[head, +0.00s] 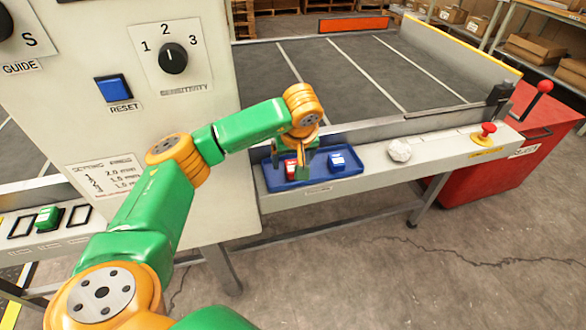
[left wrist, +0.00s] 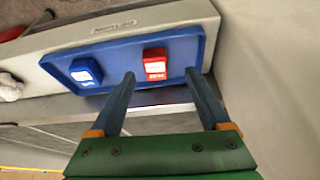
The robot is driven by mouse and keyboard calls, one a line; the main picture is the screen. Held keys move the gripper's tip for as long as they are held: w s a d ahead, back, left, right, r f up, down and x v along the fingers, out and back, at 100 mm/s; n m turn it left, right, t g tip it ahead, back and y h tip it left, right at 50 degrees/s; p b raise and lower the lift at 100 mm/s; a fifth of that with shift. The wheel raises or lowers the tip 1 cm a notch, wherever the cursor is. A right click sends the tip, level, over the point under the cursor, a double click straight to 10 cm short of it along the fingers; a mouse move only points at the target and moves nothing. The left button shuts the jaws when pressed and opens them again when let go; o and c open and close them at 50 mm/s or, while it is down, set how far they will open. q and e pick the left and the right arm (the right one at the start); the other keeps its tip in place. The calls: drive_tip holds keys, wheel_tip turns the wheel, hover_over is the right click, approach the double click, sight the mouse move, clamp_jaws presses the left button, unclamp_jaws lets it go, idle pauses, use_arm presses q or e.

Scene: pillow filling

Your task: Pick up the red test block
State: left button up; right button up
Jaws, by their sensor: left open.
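The red test block (head: 291,169) sits in the left part of a blue tray (head: 322,183) on the grey ledge, partly hidden by my left gripper in the head view. In the left wrist view, the red block (left wrist: 155,63) shows whole, with a white label, in the tray (left wrist: 120,50). My left gripper (left wrist: 158,82) is open and empty, its two fingers apart, with the red block showing between and just beyond the fingertips. In the head view the left gripper (head: 293,160) is over the block. My right gripper is out of view.
A blue block (head: 337,161) lies beside the red one in the tray. A crumpled white lump (head: 400,150) and a red button (head: 488,129) are further right on the ledge. A grey panel (head: 130,70) stands left. A red bin (head: 500,165) is at right.

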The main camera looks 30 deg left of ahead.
sight(293, 167)
use_arm(q)
drive_tip(key=x, duration=0.4)
drive_tip(key=shift+w+f, duration=0.15)
drive_tip(key=shift+w, duration=0.3)
drive_tip(key=shift+d, duration=0.1)
clamp_jaws()
